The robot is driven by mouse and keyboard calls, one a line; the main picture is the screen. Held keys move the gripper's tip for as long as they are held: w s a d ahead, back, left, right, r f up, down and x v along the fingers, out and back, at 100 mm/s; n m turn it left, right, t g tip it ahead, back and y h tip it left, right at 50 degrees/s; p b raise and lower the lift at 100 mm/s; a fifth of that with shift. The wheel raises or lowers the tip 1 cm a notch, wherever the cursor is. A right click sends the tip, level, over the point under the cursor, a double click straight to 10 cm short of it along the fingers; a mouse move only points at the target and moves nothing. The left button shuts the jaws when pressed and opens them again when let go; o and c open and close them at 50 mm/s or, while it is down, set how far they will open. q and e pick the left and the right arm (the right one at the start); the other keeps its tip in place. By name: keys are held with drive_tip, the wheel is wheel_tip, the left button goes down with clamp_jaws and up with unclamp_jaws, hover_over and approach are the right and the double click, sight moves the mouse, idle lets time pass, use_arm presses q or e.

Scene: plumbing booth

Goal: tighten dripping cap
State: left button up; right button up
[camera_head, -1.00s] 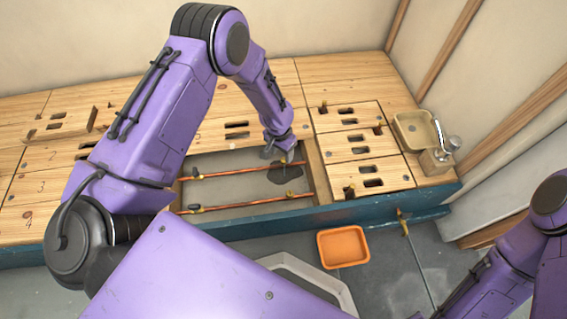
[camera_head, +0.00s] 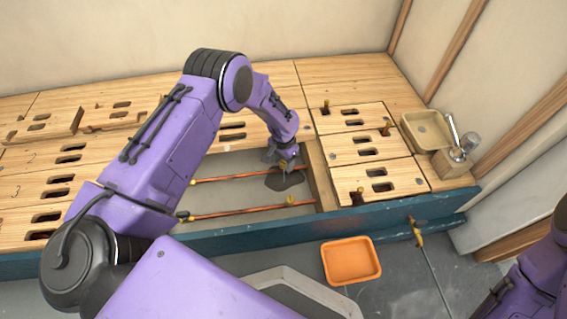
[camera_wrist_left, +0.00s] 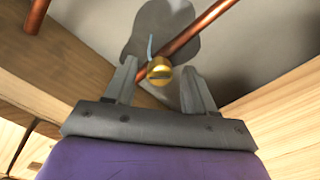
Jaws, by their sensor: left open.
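The brass cap (camera_wrist_left: 159,74) with a slot across its face sits on a copper pipe (camera_wrist_left: 192,33). A thin pale-blue streak of water (camera_wrist_left: 150,46) shows beside it, over a dark wet patch (camera_wrist_left: 160,22). My left gripper (camera_wrist_left: 157,84) is open, with one finger on either side of the cap; I cannot tell whether they touch it. In the head view my left gripper (camera_head: 281,160) is low over the back pipe (camera_head: 235,178) and mostly hides the cap there. The wet patch (camera_head: 285,181) shows below it. My right gripper is out of the picture.
Wooden panels (camera_head: 378,180) border the open pit. A teal beam (camera_head: 370,212) runs along the front. An orange tray (camera_head: 351,261) lies on the floor. A beige basin (camera_head: 427,130) with a tap stands at the right.

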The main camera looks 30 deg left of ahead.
use_arm(q)
clamp_jaws()
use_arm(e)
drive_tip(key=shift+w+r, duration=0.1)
use_arm(q)
drive_tip(key=shift+r+m+p, duration=0.1)
drive_tip(key=shift+m+p, duration=0.4)
drive_tip(key=shift+m, duration=0.5)
drive_tip(key=m, duration=0.2)
drive_tip(key=shift+m+p, duration=0.3)
drive_tip(key=shift+p, duration=0.05)
drive_tip(key=m, duration=0.2)
drive_tip(key=shift+m, duration=1.7)
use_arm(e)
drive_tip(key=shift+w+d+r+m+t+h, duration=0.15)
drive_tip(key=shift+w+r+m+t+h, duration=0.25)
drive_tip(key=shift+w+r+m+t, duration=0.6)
use_arm(q)
drive_tip(key=shift+w, duration=0.1)
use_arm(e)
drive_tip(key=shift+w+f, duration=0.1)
